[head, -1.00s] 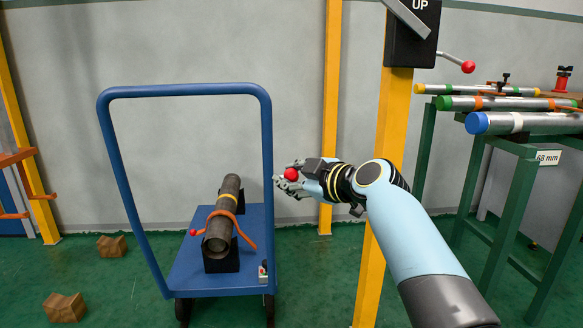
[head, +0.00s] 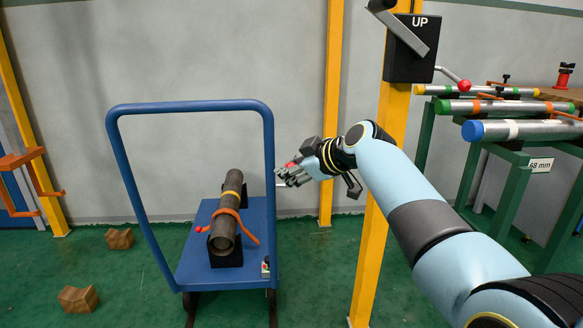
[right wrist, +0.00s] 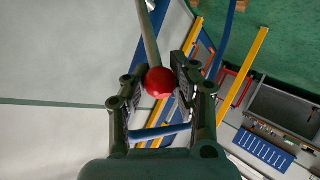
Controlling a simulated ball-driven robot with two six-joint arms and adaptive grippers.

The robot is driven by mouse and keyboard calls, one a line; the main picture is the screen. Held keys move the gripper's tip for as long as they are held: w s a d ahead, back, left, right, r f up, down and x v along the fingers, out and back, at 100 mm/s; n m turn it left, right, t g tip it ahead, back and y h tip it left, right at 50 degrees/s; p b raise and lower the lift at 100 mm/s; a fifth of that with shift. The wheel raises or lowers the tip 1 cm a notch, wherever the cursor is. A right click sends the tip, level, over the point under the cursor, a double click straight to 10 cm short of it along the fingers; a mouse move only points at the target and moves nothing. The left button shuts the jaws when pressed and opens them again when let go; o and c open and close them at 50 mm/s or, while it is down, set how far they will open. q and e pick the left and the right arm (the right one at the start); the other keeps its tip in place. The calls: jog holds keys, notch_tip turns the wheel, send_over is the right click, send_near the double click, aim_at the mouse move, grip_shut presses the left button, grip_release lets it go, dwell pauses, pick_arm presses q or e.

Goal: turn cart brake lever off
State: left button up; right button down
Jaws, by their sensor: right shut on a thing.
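The blue cart (head: 190,105) has a tall hoop handle and a low deck. The brake lever shows in the right wrist view as a grey rod (right wrist: 149,40) ending in a red ball knob (right wrist: 159,82). My right gripper (right wrist: 160,85) is shut on this knob, with a finger on each side of it. In the head view my right gripper (head: 293,175) is just right of the cart handle's right upright, and a bit of the red knob (head: 291,163) shows above the fingers. The fingers hide most of the lever there. My left gripper is not in view.
A yellow post (head: 373,240) carrying a black UP box (head: 413,50) stands close to my right arm. Green racks with pipes (head: 521,130) are at right. Brown lumps (head: 77,299) lie on the floor at left.

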jog(key=shift+w+r, duration=0.2)
jog(key=shift+r, duration=0.05)
jog(key=c, duration=1)
grip_release()
jog(key=shift+s, duration=0.1)
jog(key=v, duration=1.2)
jog(key=shift+d, duration=0.1)
